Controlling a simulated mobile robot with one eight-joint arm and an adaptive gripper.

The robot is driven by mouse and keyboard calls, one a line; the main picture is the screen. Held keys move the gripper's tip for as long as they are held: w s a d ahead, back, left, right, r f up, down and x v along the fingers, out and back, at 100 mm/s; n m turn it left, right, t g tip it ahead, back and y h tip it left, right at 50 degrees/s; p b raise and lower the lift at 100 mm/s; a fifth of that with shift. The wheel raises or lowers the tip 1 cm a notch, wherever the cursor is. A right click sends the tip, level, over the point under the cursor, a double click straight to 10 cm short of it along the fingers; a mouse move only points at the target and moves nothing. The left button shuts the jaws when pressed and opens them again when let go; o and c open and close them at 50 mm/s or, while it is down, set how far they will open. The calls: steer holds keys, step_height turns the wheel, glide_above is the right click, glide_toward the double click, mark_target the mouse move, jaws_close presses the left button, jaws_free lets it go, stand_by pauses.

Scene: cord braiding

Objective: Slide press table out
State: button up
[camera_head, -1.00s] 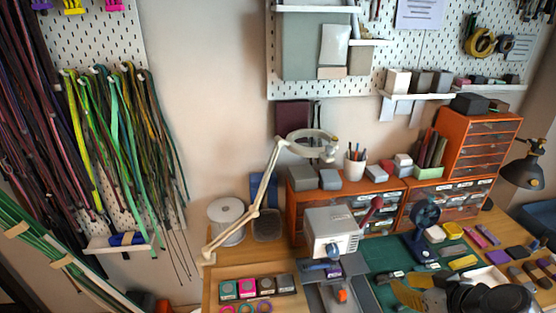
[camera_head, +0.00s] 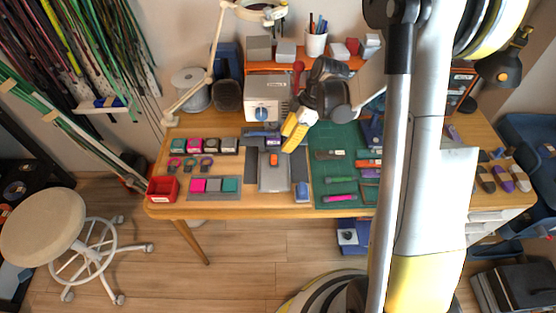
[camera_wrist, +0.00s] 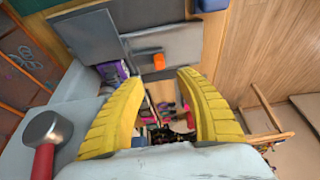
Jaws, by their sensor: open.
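The press (camera_head: 266,100) is a light grey box with a blue knob, standing at the back of the wooden table. Its table is a flat grey plate (camera_head: 274,177) in front of it, with an orange grip (camera_head: 273,159) on top. In the wrist view the plate (camera_wrist: 185,42) and orange grip (camera_wrist: 158,61) lie just beyond the fingertips. My gripper (camera_head: 290,139) has yellow fingers and is open and empty, above the right side of the plate near the press. It also shows in the wrist view (camera_wrist: 160,74), with the grip between and beyond its tips, apart from them.
A green mat (camera_head: 336,178) with small tools lies right of the plate. A tray of coloured blocks (camera_head: 214,186) and a red bin (camera_head: 163,189) are to the left. A red-handled metal part (camera_wrist: 44,150) is close to my gripper at left. The table's front edge is near the plate.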

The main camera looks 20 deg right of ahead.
mark_target(275, 157)
steer(key=b+x, duration=0.3)
steer(key=x, duration=0.7)
steer(key=shift+a+f+b, duration=0.15)
steer(key=shift+f+b, duration=0.1)
steer(key=shift+b, duration=0.1)
jaws_close()
